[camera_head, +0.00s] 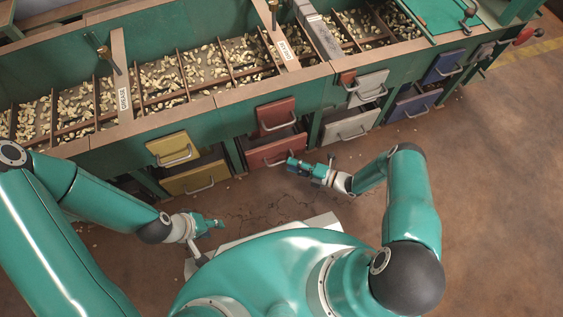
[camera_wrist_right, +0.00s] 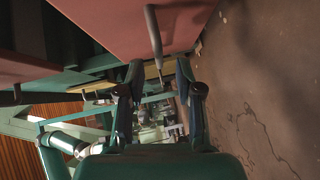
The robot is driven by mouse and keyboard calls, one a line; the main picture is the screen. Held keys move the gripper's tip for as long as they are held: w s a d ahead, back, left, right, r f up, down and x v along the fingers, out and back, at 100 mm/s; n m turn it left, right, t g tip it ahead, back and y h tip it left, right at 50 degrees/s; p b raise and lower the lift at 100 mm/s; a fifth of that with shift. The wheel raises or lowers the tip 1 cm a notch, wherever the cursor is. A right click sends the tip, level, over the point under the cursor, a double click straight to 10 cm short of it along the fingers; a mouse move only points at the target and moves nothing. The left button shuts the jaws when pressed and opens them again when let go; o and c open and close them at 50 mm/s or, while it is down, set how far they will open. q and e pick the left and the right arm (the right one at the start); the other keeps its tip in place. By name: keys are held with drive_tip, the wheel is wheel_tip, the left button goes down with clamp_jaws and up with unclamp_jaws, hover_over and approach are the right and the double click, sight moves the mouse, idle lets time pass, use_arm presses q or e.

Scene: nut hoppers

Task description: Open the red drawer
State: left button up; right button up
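Two red drawers sit one above the other in the green bench: an upper one (camera_head: 276,114) and a lower one (camera_head: 268,153), each with a grey bar handle. My right gripper (camera_head: 291,164) is beside the lower red drawer's handle at its right end. In the right wrist view, a red drawer front (camera_wrist_right: 115,25) fills the top. Its handle (camera_wrist_right: 154,35) runs down towards the gap between the fingers of my right gripper (camera_wrist_right: 159,72), which are apart. Whether they touch the handle cannot be told. My left gripper (camera_head: 217,224) is low over the floor, away from the drawers; its fingers are too small to read.
Yellow drawers (camera_head: 173,148) are left of the red ones; white (camera_head: 352,124) and blue (camera_head: 443,66) drawers are to the right. Nut-filled bins (camera_head: 190,70) run along the top. Brown floor (camera_head: 490,160) is open at the right.

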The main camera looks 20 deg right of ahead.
drive_tip(key=shift+b+x, duration=0.4)
drive_tip(key=shift+x, duration=1.95)
clamp_jaws()
drive_tip(key=shift+a, duration=0.15)
drive_tip(key=shift+s+f, duration=0.1)
